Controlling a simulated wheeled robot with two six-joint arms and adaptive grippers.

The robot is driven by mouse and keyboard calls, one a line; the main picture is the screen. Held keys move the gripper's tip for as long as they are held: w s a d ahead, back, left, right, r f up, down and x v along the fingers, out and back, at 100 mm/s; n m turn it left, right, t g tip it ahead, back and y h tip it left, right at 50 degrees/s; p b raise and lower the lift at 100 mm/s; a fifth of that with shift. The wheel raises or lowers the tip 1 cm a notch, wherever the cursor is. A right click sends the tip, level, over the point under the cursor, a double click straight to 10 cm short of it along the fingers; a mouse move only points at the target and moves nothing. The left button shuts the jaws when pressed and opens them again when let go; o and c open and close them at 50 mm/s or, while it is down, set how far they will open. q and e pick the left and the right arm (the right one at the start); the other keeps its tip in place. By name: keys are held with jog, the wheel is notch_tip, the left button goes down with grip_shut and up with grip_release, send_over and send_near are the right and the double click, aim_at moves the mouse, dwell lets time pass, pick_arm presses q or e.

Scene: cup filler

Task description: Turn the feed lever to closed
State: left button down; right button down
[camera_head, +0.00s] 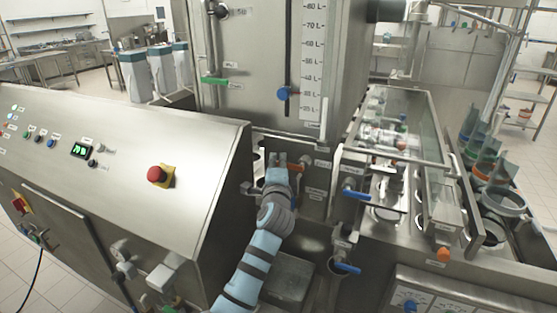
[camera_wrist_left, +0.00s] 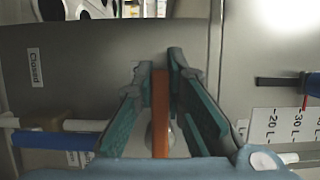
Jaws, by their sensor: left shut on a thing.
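The orange feed lever (camera_wrist_left: 160,112) stands between the fingers of my left gripper (camera_wrist_left: 161,72) in the left wrist view. The gripper is shut on it. A "Closed" label (camera_wrist_left: 35,68) is on the metal panel left of the lever. In the head view, my left arm reaches into the recess between the console and the tank. Part of the orange lever (camera_head: 296,167) shows there beside the fingers, and the rest is hidden by the gripper. My right gripper is not in view.
A blue valve handle (camera_head: 355,194) and another blue handle (camera_head: 347,268) sit right of my arm. The sloped console (camera_head: 120,185) with a red emergency button (camera_head: 157,174) stands close on the left. The tank (camera_head: 262,60) rises behind the recess.

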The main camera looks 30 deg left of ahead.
pick_arm(q)
jog(key=shift+f, duration=0.15)
jog(key=c, duration=1.6)
grip_release()
jog(key=v, duration=1.2)
